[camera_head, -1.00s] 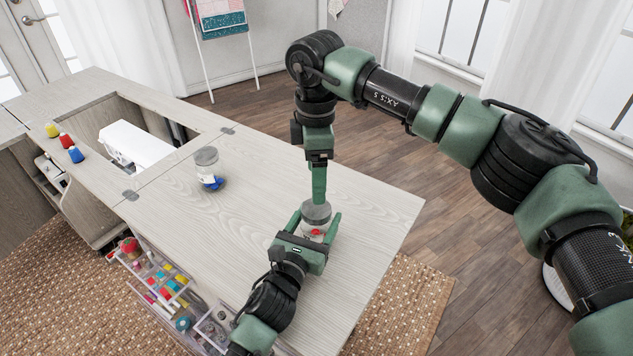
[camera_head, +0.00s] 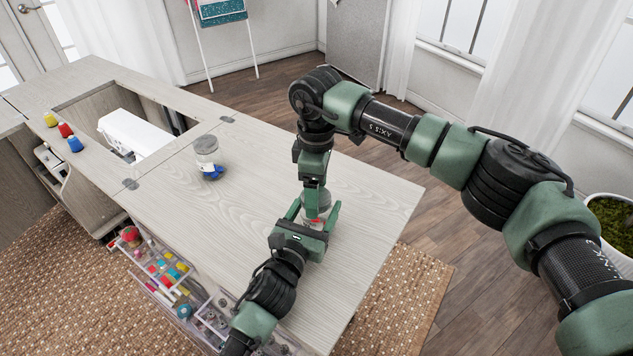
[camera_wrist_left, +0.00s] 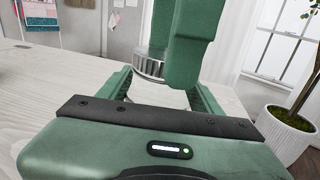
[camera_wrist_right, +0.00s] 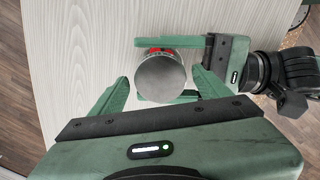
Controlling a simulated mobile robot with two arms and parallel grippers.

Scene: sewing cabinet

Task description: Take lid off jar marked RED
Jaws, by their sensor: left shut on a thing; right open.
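A clear jar with a grey metal lid and a red patch (camera_head: 316,220) stands near the right end of the cabinet top. My left gripper (camera_head: 313,211) is shut around its body from the near side. My right gripper (camera_head: 314,200) points down over the jar from above and is open. In the right wrist view, the round grey lid (camera_wrist_right: 160,78) shows between the fingertips of my right gripper (camera_wrist_right: 160,80), with red at its far edge. In the left wrist view, the lid's ridged rim (camera_wrist_left: 149,67) shows beneath a right finger. The label's wording is not legible.
A second clear jar with blue in it (camera_head: 207,157) stands to the left on the cabinet top (camera_head: 250,185). Yellow, red and blue spools (camera_head: 66,130) lie at the far left by a white machine (camera_head: 135,137). An open clear drawer of spools (camera_head: 165,277) is in front.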

